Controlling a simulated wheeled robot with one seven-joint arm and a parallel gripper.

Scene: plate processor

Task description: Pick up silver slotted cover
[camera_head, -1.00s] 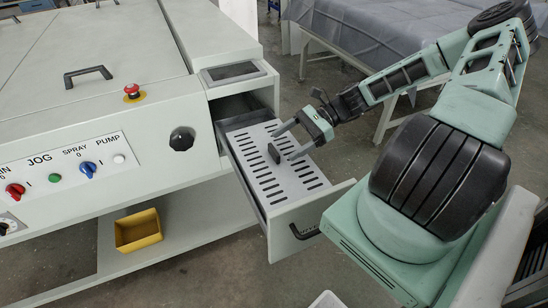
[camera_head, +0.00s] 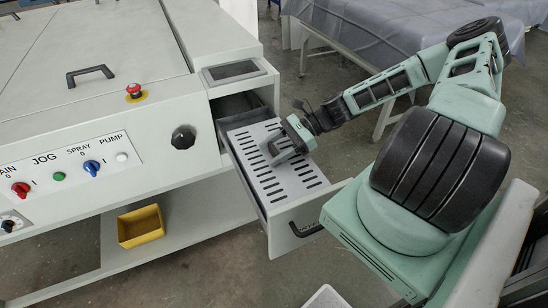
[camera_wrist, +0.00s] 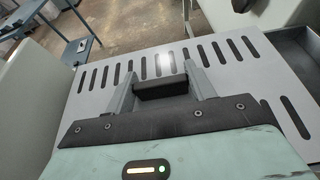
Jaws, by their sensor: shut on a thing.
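The silver slotted cover (camera_head: 283,182) lies in the open drawer (camera_head: 288,232) of the machine. It has rows of dark slots and also fills much of the wrist view (camera_wrist: 235,55). Its black handle (camera_wrist: 162,87) stands between my two fingers in the wrist view. My gripper (camera_head: 273,153) is over the cover, shut on the black handle; the fingers also show in the wrist view (camera_wrist: 162,88). In the head view my gripper hides most of the handle. The cover appears to rest flat in the drawer.
The machine's grey body (camera_head: 100,110) with its control panel stands left of the drawer. A yellow bin (camera_head: 141,226) sits on the lower shelf. A table with a grey cloth (camera_head: 365,35) is behind my arm. The drawer's black front handle (camera_head: 307,229) faces the open floor.

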